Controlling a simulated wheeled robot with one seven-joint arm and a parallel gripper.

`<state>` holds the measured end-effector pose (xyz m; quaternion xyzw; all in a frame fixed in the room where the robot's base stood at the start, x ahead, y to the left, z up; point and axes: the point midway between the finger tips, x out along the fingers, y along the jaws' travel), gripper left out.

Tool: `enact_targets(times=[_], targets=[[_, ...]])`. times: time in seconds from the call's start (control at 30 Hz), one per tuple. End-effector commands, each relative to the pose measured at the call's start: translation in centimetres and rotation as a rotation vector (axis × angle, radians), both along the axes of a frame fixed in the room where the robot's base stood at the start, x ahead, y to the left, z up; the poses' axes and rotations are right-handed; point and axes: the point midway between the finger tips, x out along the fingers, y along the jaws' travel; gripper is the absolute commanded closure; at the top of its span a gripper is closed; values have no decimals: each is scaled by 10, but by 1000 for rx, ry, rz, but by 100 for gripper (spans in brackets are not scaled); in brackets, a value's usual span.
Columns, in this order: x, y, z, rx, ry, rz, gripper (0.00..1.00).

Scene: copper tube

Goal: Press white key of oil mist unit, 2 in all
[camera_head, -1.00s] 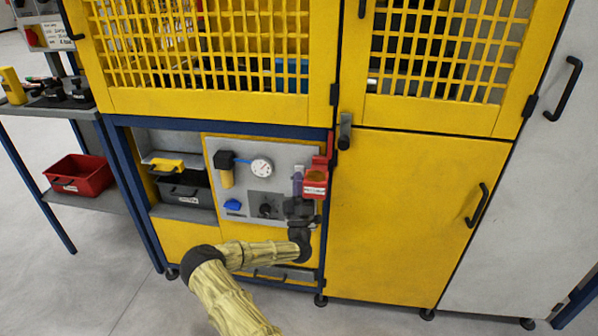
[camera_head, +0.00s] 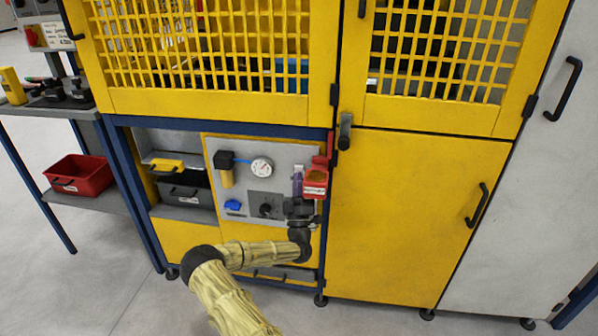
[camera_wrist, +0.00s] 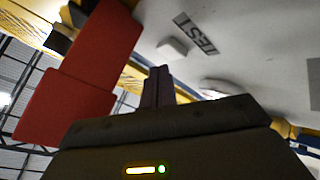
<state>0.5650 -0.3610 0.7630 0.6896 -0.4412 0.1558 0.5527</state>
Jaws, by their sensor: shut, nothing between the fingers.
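The white key (camera_wrist: 172,47) is a small pale block on the grey panel in the wrist view, beside a dark label reading TEST (camera_wrist: 196,33). My gripper shows in the wrist view (camera_wrist: 160,72) with its dark, purplish fingers shut together and nothing between them. The fingertips point toward the white key and appear just short of it, with a narrow gap in the picture. In the head view my gripper (camera_head: 297,172) is at the right part of the grey panel (camera_head: 225,160), beside a red box.
The red box (camera_head: 316,183) stands close on the right of my gripper; red blocks (camera_wrist: 68,108) fill the left of the wrist view. A gauge (camera_head: 261,167), a black knob (camera_head: 266,210) and a blue part (camera_head: 234,205) sit left on the panel.

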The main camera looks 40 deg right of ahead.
Motion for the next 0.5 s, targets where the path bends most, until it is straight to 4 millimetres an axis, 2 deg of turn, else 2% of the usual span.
enact_targets(times=[0.5], targets=[[3, -5, -1, 1, -1, 0, 100]])
